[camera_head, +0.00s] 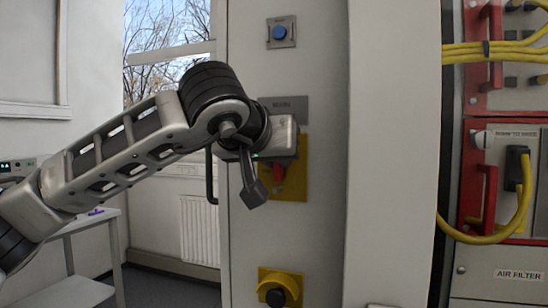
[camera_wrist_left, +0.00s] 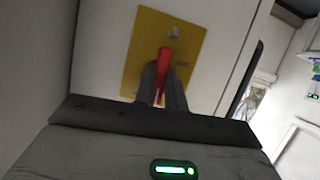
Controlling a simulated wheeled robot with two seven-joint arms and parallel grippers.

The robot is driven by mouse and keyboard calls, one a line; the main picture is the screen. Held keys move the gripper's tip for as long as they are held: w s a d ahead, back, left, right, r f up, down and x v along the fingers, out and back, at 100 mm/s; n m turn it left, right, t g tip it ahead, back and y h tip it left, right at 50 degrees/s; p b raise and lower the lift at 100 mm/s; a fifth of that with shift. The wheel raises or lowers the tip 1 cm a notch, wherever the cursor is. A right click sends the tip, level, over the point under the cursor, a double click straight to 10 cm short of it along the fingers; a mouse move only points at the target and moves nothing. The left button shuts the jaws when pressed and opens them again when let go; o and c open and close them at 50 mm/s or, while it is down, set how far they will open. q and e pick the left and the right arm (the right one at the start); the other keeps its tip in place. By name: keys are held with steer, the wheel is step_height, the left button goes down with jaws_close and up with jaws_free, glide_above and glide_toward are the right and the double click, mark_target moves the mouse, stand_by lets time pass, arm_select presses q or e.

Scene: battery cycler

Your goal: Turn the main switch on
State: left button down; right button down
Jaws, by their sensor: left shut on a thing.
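The main switch has a yellow plate (camera_head: 293,184) on the grey cabinet front, under a grey label plate reading "MAIN" (camera_head: 285,106). Its red handle (camera_head: 279,172) shows only in part behind my left wrist. In the left wrist view the yellow plate (camera_wrist_left: 188,32) looks tilted, and the red handle (camera_wrist_left: 163,68) stands between the fingers. My left gripper (camera_wrist_left: 163,82) is shut on this red handle. In the head view my left forearm and wrist hide much of the switch. My right gripper is not in view.
A blue button (camera_head: 280,32) sits above the switch, and a black knob on a yellow plate (camera_head: 276,297) below it. A cabinet handle (camera_head: 210,175) is just left of the switch. Yellow cables (camera_head: 500,49) and red-framed modules stand at the right.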

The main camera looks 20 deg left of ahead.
arm_select(q)
steer(key=shift+m+y, duration=0.3)
steer(key=shift+m, duration=0.1)
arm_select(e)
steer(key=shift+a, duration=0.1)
arm_select(q)
steer(key=c, duration=1.5)
jaws_free()
steer(key=shift+o, duration=0.2)
steer(key=shift+s, duration=0.1)
steer(key=b+v, duration=0.3)
steer(key=v, duration=1.2)
steer(key=shift+s+r, duration=0.25)
steer(key=shift+s, duration=0.1)
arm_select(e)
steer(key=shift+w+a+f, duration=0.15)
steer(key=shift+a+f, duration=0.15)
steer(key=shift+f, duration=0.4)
